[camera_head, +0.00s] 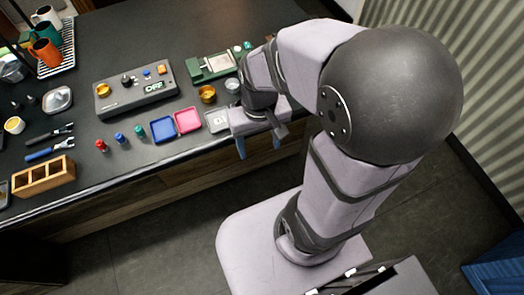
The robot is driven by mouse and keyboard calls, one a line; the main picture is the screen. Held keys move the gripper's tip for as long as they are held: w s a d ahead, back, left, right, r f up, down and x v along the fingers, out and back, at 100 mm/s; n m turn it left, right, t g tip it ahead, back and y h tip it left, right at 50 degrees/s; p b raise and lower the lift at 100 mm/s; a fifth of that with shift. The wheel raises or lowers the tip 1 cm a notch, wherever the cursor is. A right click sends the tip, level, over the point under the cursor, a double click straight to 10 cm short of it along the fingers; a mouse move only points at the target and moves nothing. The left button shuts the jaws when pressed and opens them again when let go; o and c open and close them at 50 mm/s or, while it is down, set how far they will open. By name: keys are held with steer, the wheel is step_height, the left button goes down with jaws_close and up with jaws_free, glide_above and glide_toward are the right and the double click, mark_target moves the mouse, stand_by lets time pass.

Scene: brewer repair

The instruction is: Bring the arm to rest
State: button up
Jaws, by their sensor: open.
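My gripper (259,146) is at the front edge of the dark counter (197,38), to the right of the small trays. Its two blue-grey fingers point downward, apart from each other, with nothing seen between them. My arm is folded back over its base, with the elbow high at the right of the view. The wrist hides part of the counter behind it.
Near the gripper lie a grey tray (217,121), a pink tray (188,120) and a blue tray (163,129). Behind are a control box reading OFF (136,87) and a green device (211,66). A wooden holder (43,176) stands front left. The floor before the counter is clear.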

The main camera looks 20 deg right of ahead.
steer(key=shift+s+a+f+n, duration=0.1)
steer(key=shift+s+f+n, duration=0.15)
steer(key=shift+s, duration=0.25)
steer(key=shift+s+f+n, duration=0.25)
steer(key=shift+s, duration=0.25)
steer(key=shift+f, duration=0.15)
step_height(320, 180, down, 8)
steer(key=b, duration=0.8)
steer(key=shift+f+b, duration=0.2)
steer(key=shift+b, duration=0.15)
